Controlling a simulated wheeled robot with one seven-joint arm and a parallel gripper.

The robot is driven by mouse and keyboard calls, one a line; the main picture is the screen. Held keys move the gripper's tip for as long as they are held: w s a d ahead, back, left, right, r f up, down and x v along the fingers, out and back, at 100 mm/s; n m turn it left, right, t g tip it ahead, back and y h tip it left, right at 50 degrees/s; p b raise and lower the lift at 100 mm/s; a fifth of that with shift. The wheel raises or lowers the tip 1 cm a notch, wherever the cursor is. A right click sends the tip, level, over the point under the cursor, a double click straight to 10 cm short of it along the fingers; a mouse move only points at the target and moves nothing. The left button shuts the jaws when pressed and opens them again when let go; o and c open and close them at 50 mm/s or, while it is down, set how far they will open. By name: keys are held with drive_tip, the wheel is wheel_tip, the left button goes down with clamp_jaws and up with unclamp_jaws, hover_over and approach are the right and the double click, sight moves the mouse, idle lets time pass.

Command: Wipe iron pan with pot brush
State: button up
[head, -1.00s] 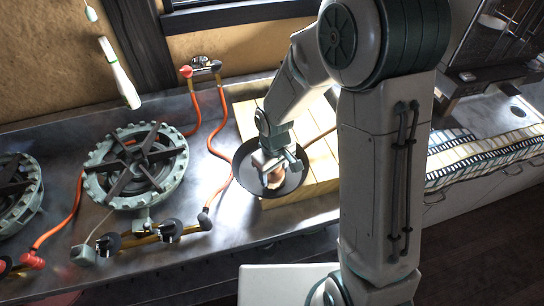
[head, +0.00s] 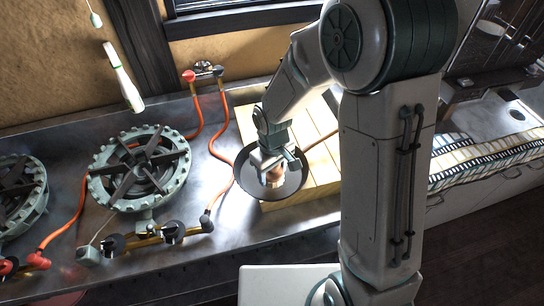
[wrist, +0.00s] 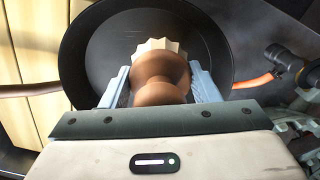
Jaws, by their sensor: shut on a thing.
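The iron pan (head: 291,186) is dark and round and sits on a light wooden board, with its thin brown handle pointing to the upper right in the head view. Its black inside also fills the top of the wrist view (wrist: 110,50). My gripper (head: 275,168) is over the pan. In the wrist view its two blue-grey fingers (wrist: 160,88) are shut on the pot brush (wrist: 160,75), which has a turned brown wooden body and pale bristles. The bristle end points at the pan's inside. Whether it touches the pan I cannot tell.
The wooden board (head: 320,180) lies on a metal counter (head: 190,90). Gas burners (head: 139,168) with orange hoses (head: 197,110) stand to the left. A striped towel (head: 490,155) lies on the counter at the right, near a sink.

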drive_tip(key=shift+r+p, duration=1.55)
drive_tip(key=shift+r, duration=0.9)
drive_tip(key=shift+a, duration=0.1)
